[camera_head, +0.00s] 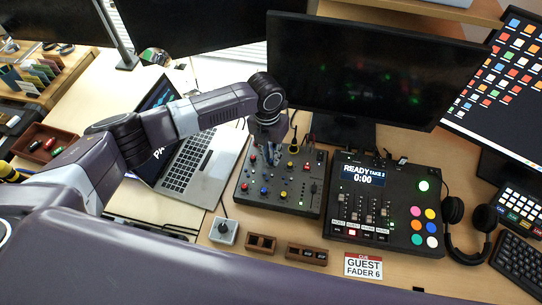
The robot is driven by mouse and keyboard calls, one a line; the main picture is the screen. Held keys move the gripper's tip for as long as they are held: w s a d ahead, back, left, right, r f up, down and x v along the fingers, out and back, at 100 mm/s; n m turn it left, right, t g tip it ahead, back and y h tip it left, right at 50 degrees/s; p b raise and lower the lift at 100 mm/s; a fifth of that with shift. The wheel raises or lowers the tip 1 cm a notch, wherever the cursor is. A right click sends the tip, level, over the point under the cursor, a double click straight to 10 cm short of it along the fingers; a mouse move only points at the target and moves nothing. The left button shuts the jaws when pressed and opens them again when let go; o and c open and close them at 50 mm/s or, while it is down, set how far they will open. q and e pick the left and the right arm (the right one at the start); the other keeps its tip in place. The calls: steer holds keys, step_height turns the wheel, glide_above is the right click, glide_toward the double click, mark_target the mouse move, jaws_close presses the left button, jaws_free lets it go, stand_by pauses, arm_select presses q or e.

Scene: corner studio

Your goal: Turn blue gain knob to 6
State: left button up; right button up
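The mixer (278,209) is a dark box with rows of small coloured knobs, on the desk right of the laptop. My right gripper is not in view.
A control deck (387,205) with a "READY" display stands right of the mixer. A laptop (190,155) lies left, a monitor (370,75) stands behind. In front are a grey button box (223,231), brown trays (261,243) and a "GUEST FADER 6" card (362,266).

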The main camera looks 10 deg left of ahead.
mark_target(269, 160)
arm_select(q)
steer(key=shift+o, duration=1.3)
steer(key=shift+s, duration=0.1)
steer(key=shift+f, duration=0.1)
step_height(269, 160, up, 12)
steer(key=shift+a, duration=0.3)
